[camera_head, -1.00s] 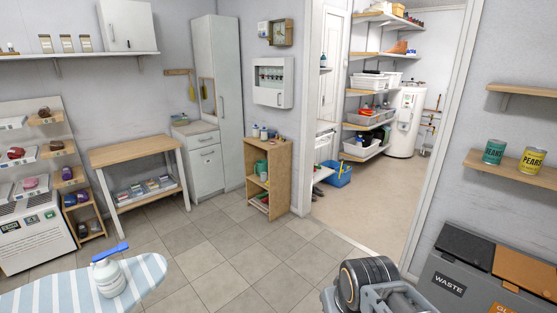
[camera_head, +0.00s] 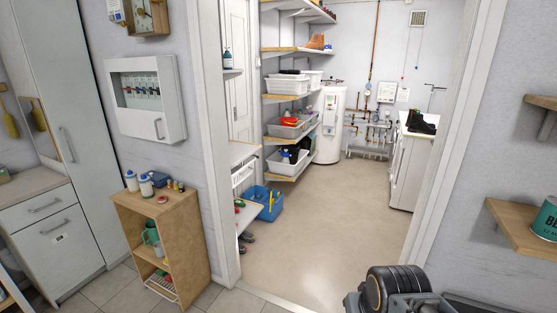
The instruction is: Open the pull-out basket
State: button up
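A white wire-fronted unit (camera_head: 243,174) sits under a shelf just inside the doorway, on the left. It looks like a pull-out basket, but it is small and partly hidden by the door frame, and I cannot tell how far out it is. Part of my arm shows at the bottom right, on the near side of the doorway and well apart from that unit. My gripper's fingers are not in view.
The doorway opens onto clear beige floor (camera_head: 330,235). A wooden shelf unit (camera_head: 180,240) stands left of the doorway. A blue caddy (camera_head: 270,207) sits on the floor inside. A white appliance (camera_head: 405,165) stands at the right, and a wall shelf (camera_head: 520,232) juts out nearby.

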aim_at(238, 174)
jog(key=u, duration=0.2)
jog(key=i, duration=2.5)
jog(key=u, duration=0.65)
jog(key=i, duration=0.9)
jog(key=u, duration=0.2)
